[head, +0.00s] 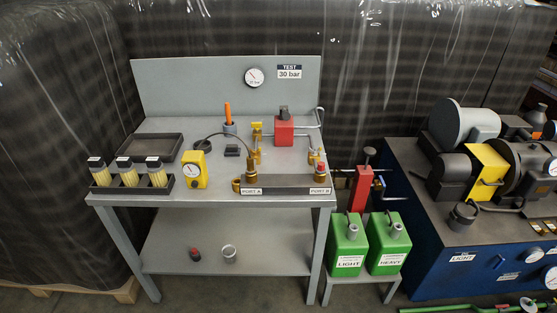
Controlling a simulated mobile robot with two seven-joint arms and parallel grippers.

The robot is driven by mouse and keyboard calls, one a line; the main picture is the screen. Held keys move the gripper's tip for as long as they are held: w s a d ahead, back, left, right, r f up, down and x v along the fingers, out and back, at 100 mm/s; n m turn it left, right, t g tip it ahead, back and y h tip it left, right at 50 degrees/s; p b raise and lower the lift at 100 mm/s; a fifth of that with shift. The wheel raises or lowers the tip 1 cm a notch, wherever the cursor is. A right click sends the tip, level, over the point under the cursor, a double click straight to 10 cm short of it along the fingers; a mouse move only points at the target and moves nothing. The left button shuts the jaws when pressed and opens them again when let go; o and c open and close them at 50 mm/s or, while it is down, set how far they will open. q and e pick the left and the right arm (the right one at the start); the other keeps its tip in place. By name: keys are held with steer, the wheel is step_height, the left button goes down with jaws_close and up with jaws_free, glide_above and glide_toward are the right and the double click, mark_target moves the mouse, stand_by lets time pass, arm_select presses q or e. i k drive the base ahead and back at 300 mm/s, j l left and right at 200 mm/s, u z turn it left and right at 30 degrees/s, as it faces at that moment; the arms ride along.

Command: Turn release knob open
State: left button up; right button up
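No knob is labelled as a release knob, so I cannot tell for sure which one it is. A red hand pump unit (284,131) with a dark block on top and a grey bent lever (320,116) stands at the right rear of the grey bench. A yellow fitting (257,127) is just left of the pump, above brass fittings. A brass fitting with a red top (321,170) stands at PORT B, and another brass fitting (251,173) at PORT A of the dark manifold (285,189). Neither of my grippers is in view.
The bench's back panel (200,85) carries a round gauge (254,77) and a "30 bar" sign (289,72). A yellow gauge box (194,170), bottles in a tray (129,176) and an empty dark tray (154,148) are left. Green cans (347,247) and a blue machine bench (435,245) are right.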

mark_target(256, 125)
steer(key=i+l, duration=0.35)
steer(key=i+u, duration=0.1)
steer(key=u, duration=0.25)
steer(key=i+l+u, duration=0.1)
steer(key=u, duration=0.25)
steer(key=l+u, duration=0.15)
steer(key=u, duration=0.2)
